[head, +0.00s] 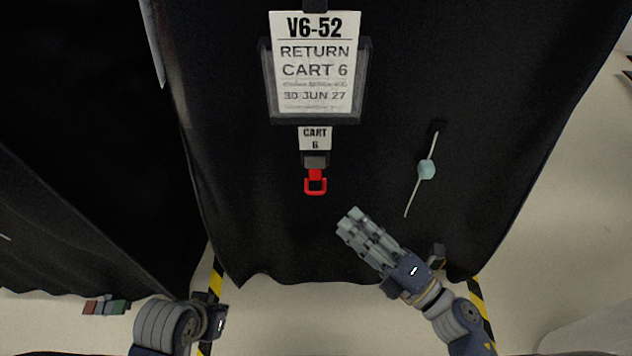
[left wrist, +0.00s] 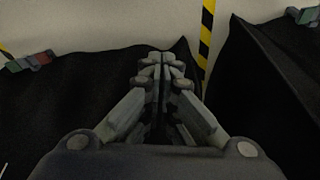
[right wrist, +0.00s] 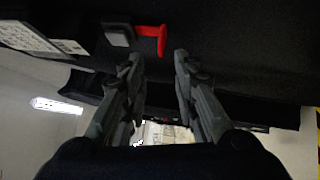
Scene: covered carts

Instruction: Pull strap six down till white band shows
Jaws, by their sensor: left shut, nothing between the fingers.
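Strap six ends in a red loop handle (head: 315,184) on the black cover, directly below a dark grey buckle (head: 315,160) and a white "CART 6" tag (head: 315,138). No white band shows between buckle and loop. The red loop also shows in the right wrist view (right wrist: 160,38), beyond the fingertips. My right gripper (head: 352,222) is below and right of the loop, apart from it. Its fingers stand apart with nothing between them in the right wrist view (right wrist: 158,62). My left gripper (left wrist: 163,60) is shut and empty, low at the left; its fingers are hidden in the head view.
A sign (head: 314,62) reading "RETURN CART 6" hangs above the strap. A pale cord with a light blue bead (head: 427,169) hangs right of it. Another black-covered cart (head: 80,190) stands at left. Yellow-black tape (head: 477,300) marks the floor.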

